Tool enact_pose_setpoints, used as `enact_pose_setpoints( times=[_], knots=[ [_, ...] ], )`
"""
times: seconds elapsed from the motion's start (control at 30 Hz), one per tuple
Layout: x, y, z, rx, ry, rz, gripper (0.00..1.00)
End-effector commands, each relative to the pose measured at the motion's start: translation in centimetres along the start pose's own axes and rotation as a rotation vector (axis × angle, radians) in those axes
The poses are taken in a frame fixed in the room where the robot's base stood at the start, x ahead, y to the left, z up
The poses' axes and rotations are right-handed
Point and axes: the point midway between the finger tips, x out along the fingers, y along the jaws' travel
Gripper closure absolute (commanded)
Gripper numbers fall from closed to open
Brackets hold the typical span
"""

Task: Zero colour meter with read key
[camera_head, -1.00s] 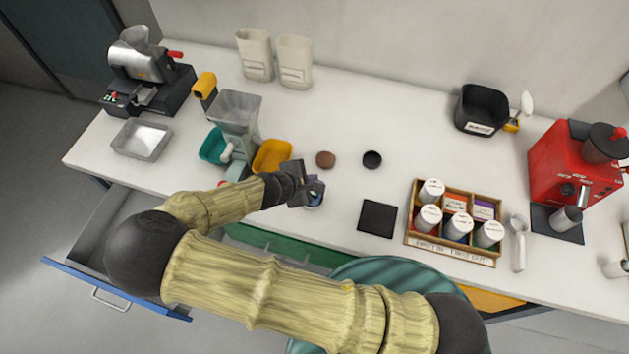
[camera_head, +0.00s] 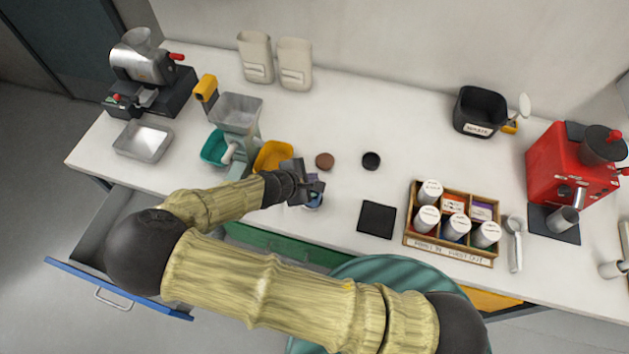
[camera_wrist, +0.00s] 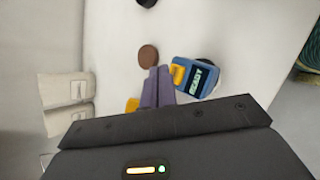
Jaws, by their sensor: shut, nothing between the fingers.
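The colour meter (camera_wrist: 208,86) is a small blue device in the wrist view, with a dark display that reads READY and a yellow key (camera_wrist: 180,73) at its left end. My gripper (camera_wrist: 158,75) has its two purple-grey fingers together with nothing between them. Its tips are just left of the yellow key; I cannot tell whether they touch it. In the head view my gripper (camera_head: 310,187) covers most of the meter (camera_head: 313,202), and only a bit of blue shows beneath it near the counter's front.
A brown disc (camera_head: 325,161) and a black round cup (camera_head: 371,160) lie behind my gripper. A yellow tray (camera_head: 272,157) and a grinder (camera_head: 238,115) stand to its left. A black square pad (camera_head: 377,219) and a wooden box of jars (camera_head: 450,250) are to the right. A blue-fronted drawer (camera_head: 115,288) stands open.

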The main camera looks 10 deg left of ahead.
Motion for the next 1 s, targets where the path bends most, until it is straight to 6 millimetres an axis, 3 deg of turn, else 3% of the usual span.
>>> enact_pose_setpoints(
  times=[0.23,0.8,1.0],
  knots=[
    [-0.3,0.2,0.2,0.0,0.0,0.0,1.0],
    [-3.4,2.5,2.5,-0.001,0.0,0.0,1.0],
    [-3.5,2.5,2.5,-0.001,0.0,0.0,1.0]
  ],
)
